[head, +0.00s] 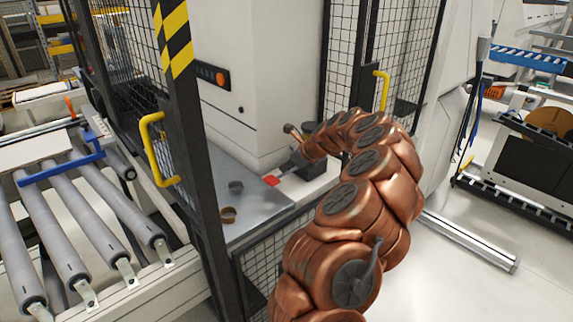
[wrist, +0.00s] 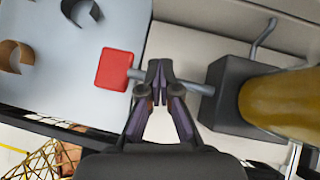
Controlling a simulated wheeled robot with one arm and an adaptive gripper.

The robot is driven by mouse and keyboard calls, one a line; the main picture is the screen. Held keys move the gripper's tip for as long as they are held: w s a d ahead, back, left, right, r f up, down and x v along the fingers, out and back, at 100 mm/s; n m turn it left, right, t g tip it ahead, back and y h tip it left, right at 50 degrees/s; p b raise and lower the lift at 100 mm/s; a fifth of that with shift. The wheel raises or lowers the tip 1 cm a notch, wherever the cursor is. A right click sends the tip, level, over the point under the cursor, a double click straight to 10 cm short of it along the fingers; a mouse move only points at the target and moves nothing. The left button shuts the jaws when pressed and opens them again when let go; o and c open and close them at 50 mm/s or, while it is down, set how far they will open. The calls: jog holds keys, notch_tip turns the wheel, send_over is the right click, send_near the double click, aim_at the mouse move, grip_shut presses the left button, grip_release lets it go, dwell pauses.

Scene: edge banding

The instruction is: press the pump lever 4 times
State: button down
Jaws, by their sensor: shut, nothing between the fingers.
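The pump lever is a grey rod with a red square paddle (wrist: 113,69) at its left end in the wrist view. The rod runs behind my fingertips to a dark pump block (wrist: 230,95), which has an amber rounded body (wrist: 285,100) on its right. My gripper (wrist: 160,72) is shut and empty. Its fingertips overlap the rod between paddle and block; I cannot tell whether they touch it. In the head view the red paddle (head: 271,181) shows left of my arm's end; my gripper is hard to make out there.
Curled strips (wrist: 14,54) lie on the grey plate (wrist: 60,75) beside the paddle; one ring (head: 228,214) also shows in the head view. A black-yellow striped post (head: 174,40) and mesh guards (head: 400,50) frame the opening. A roller conveyor (head: 75,225) stands left.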

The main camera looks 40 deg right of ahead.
aim_at(291, 171)
jog(key=shift+r, duration=0.1)
jog(key=shift+d+r+p, duration=0.4)
jog(key=shift+r+p, duration=0.05)
jog(key=shift+r, duration=0.2)
jog(key=shift+d+r+p, duration=0.4)
jog(key=shift+r, duration=0.3)
jog(key=shift+d+r+p, duration=0.4)
jog(key=shift+r+p, duration=0.05)
jog(key=shift+r, duration=0.2)
jog(key=d+r+p, duration=0.1)
jog(key=r, duration=0.1)
jog(key=d+r+p, duration=0.1)
jog(key=r, duration=0.1)
jog(key=shift+d+r+p, duration=0.15)
jog(key=shift+d+p, duration=0.05)
jog(key=shift+p, duration=0.15)
dwell(1.5)
